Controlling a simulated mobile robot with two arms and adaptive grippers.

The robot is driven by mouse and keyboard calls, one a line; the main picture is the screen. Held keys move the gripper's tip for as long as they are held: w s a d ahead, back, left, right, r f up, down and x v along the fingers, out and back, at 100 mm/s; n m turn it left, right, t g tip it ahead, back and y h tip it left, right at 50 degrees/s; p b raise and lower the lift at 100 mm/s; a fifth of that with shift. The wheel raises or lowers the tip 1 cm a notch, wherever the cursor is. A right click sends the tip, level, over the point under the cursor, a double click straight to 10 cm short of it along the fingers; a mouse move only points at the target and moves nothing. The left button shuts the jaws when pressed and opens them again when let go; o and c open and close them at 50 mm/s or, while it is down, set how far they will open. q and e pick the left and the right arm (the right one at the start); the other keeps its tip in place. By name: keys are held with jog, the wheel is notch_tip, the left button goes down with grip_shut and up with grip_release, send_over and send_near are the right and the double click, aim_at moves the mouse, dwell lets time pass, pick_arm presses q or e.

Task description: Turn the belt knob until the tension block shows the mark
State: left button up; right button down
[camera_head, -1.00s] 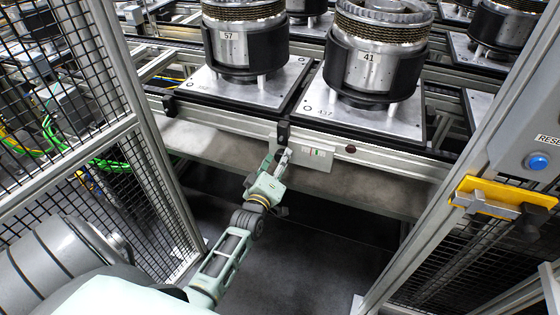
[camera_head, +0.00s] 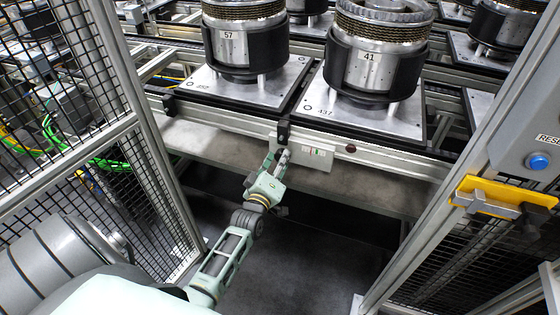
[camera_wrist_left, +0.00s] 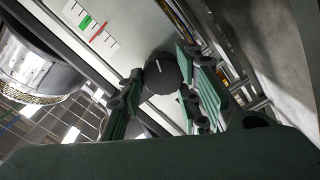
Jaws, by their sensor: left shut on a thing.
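The black round belt knob (camera_wrist_left: 162,74) has a white line on its face and sits on a pale panel in the left wrist view. My left gripper (camera_wrist_left: 160,84) has its two green-grey fingers on either side of the knob, shut on it. Beside the knob is a white scale (camera_wrist_left: 91,27) with tick marks, a green band and a red line. The red line stands beside the green band, not inside it. In the head view the scale is on a white block (camera_head: 316,158) on the conveyor's front; my left gripper (camera_head: 278,156) is at its left end and hides the knob. My right gripper is out of view.
Pallets carrying clutches marked 57 (camera_head: 229,38) and 41 (camera_head: 368,57) stand on the conveyor above the block. Mesh fence panels stand left and right. A yellow latch (camera_head: 500,197) and a blue button (camera_head: 538,162) are on the right. The floor before the conveyor is clear.

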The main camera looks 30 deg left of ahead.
pick_arm(q)
jog(key=shift+w+r+m, duration=0.1)
jog(key=shift+r+m, duration=0.2)
jog(key=shift+m, duration=0.3)
jog(key=shift+d+f+m+p, duration=0.1)
jog(key=shift+m+p, duration=0.05)
jog(key=shift+m, duration=2.45)
jog(key=shift+d+f+m+p, duration=0.1)
jog(key=shift+f+m+p, duration=0.05)
jog(key=shift+m, duration=2.45)
jog(key=shift+d+f+m+p, duration=0.1)
jog(key=shift+m+p, duration=0.05)
jog(key=shift+m, duration=2.45)
jog(key=o, duration=1.1)
jog(key=shift+f, duration=0.1)
